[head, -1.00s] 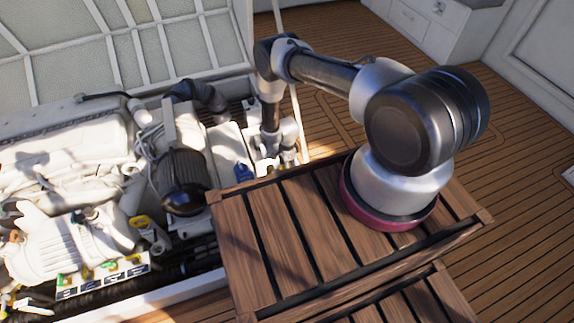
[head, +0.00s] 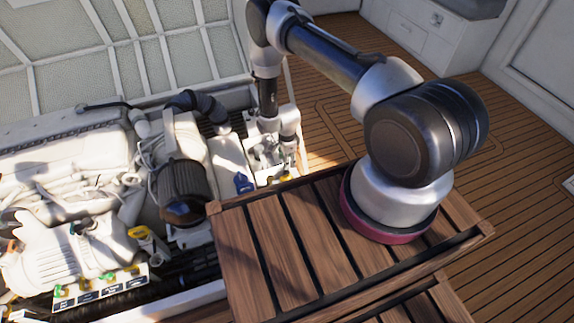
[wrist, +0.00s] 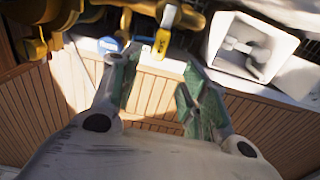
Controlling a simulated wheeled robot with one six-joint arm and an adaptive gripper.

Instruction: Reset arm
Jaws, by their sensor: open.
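My arm stands on a slatted wooden platform (head: 262,240) and reaches up and left in the head view. My gripper (head: 267,153) hangs down at the right end of the engine bay, small and partly blended with white parts there. In the wrist view my gripper (wrist: 158,75) is open, its two green-padded fingers apart with nothing held between them. Beyond the fingertips, a yellow item with a pale top (wrist: 165,30) shows, apart from the fingers as far as I can tell.
A white engine (head: 60,165) fills the open hatch at left, with a dark cylindrical filter (head: 183,185). A blue item (head: 243,183) sits near my gripper. The wrist view shows a white box (wrist: 250,45) at right. Plank floor (head: 340,140) is clear behind my arm.

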